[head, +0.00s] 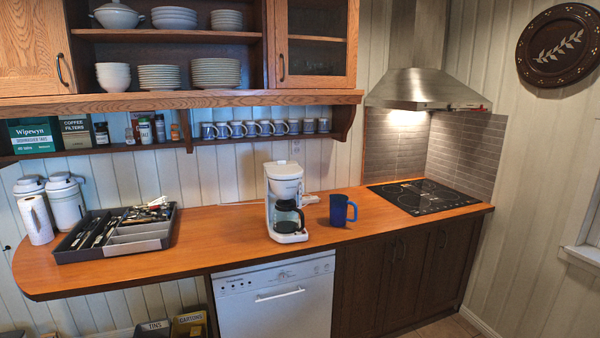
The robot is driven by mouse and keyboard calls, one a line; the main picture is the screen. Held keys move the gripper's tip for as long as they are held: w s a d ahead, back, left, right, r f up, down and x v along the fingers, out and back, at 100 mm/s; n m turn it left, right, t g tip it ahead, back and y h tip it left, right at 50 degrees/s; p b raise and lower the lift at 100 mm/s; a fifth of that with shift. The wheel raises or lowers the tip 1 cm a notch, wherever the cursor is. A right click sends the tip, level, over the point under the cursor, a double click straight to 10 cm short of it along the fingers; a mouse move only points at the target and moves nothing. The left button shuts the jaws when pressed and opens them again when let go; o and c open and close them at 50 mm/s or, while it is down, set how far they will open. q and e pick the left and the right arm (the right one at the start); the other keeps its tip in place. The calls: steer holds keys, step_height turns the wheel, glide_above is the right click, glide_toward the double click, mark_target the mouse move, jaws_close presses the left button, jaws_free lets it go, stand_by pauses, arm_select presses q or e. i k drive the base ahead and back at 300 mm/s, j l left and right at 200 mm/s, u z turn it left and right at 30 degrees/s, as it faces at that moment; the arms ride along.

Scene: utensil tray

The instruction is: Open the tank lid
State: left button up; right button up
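Neither of my grippers is in view.
A blue mug (343,209) stands just right of the coffee maker. A grey utensil tray (140,243) and white thermoses (66,200) are at the left. Bare counter (220,225) lies between tray and coffee maker.

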mark_target(279, 162)
steer(key=i+l+u, duration=0.1)
steer(key=i, duration=0.35)
steer(key=i+l+u, duration=0.1)
steer(key=i, duration=0.3)
steer(key=i+l+u, duration=0.1)
steer(key=i+l, duration=0.25)
steer(key=i+l+u, duration=0.1)
steer(key=i+l, duration=0.15)
steer(key=i, duration=0.25)
